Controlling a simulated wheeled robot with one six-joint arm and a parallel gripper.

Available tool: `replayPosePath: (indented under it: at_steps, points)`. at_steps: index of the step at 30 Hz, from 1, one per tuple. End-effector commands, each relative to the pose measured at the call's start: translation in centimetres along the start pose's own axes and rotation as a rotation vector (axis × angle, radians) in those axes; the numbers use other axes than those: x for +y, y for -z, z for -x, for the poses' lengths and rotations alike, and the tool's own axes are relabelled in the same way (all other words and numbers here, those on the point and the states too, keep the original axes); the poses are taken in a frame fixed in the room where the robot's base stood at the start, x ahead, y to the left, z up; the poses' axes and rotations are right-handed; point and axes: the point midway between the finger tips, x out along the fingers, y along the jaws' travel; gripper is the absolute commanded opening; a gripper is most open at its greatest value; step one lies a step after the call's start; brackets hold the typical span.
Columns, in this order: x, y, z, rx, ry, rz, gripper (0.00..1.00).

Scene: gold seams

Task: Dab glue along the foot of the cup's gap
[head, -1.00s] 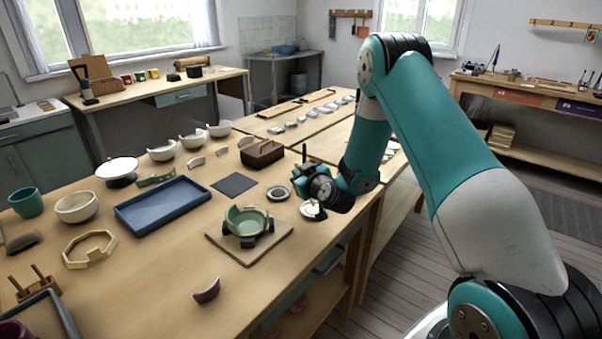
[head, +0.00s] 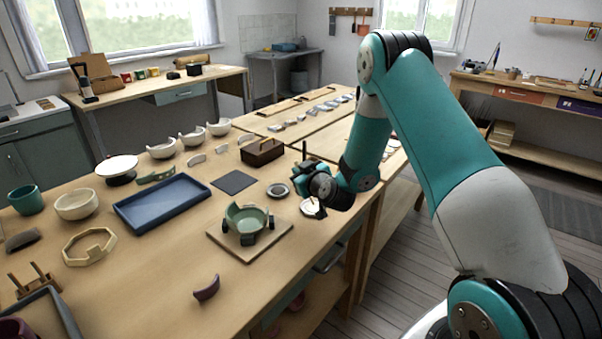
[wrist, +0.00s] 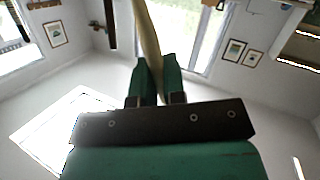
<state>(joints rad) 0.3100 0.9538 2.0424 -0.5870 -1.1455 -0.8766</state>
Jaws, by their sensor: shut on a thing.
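The green cup (head: 246,218) sits upright among dark pads on a square tan board (head: 275,245) at the front of the table. It has a break in its rim, but I cannot make out the foot of its gap. My gripper (wrist: 152,85) is shut on a tan, tapered tool (wrist: 147,40), which rises from between the green fingers in the wrist view. In the head view my gripper (head: 306,174) is right of and behind the cup, apart from it, with a thin dark upright end above it. A small pale dish (head: 310,208) lies just below my wrist, partly hidden.
A grey ring-shaped dish (head: 278,191), a dark mat (head: 234,181) and a brown caddy (head: 263,153) stand behind the cup. A blue tray (head: 163,203) is to the left. A purple shard (head: 206,289) lies in front. Bare tabletop lies left of the board.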

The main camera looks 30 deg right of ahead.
Motion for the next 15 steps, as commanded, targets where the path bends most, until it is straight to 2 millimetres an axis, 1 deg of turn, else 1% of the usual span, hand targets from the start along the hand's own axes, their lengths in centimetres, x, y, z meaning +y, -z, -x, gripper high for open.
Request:
replayPosePath:
  at_steps: [15]
  points:
    - [-0.17, -0.55, -0.12, 0.0, 0.0, 0.0, 0.0]
